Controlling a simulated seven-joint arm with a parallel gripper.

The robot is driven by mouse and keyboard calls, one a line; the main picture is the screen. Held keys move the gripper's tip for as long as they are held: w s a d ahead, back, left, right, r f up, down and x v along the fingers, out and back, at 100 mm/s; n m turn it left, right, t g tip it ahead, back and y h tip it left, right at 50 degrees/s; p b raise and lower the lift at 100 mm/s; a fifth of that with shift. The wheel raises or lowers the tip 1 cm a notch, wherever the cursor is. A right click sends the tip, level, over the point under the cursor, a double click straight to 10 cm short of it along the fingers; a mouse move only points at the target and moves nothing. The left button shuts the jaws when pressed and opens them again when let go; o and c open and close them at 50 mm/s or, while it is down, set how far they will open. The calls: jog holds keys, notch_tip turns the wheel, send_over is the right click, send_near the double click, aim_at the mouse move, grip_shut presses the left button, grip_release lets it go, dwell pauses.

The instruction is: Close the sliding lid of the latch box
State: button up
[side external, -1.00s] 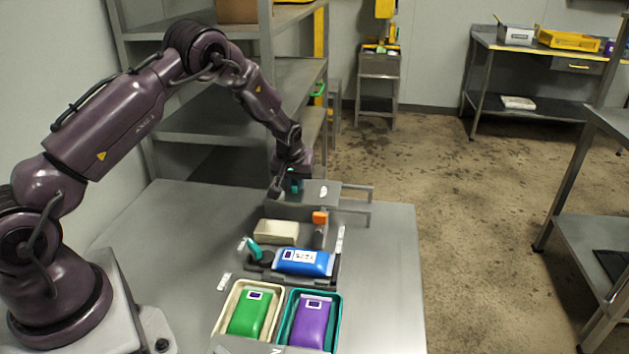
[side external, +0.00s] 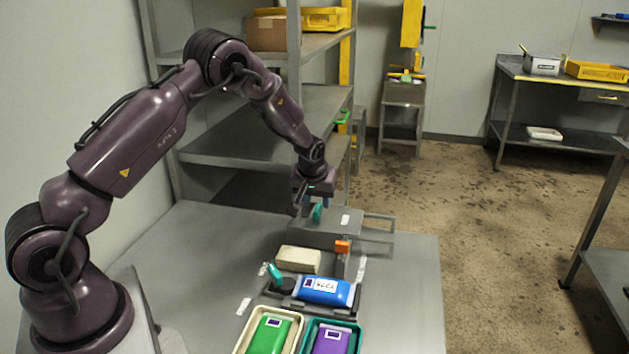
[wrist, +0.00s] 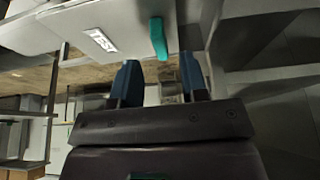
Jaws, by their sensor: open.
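The latch box (side external: 322,240) is a low grey box at the back of the steel table. Its flat grey lid (side external: 335,218) carries a white label, and two rails (side external: 380,217) stick out past it on the right. A teal handle (side external: 317,212) stands on the lid; it also shows in the wrist view (wrist: 158,38). My gripper (side external: 309,204) is open at the lid's left part, close to the handle. In the wrist view, the handle is just beyond the two blue fingers (wrist: 160,76), not visibly clasped. Any contact is unclear. The box's inside is hidden.
An orange-topped post (side external: 342,247) stands in front of the box. Nearby are a beige block (side external: 298,259), a blue pouch (side external: 325,291), and trays with green (side external: 270,336) and purple (side external: 332,341) pouches. A shelf rack (side external: 240,145) stands behind. The table's left is clear.

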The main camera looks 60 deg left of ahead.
jog(key=v, duration=0.9)
jog(key=shift+r, duration=0.25)
jog(key=shift+d, duration=0.15)
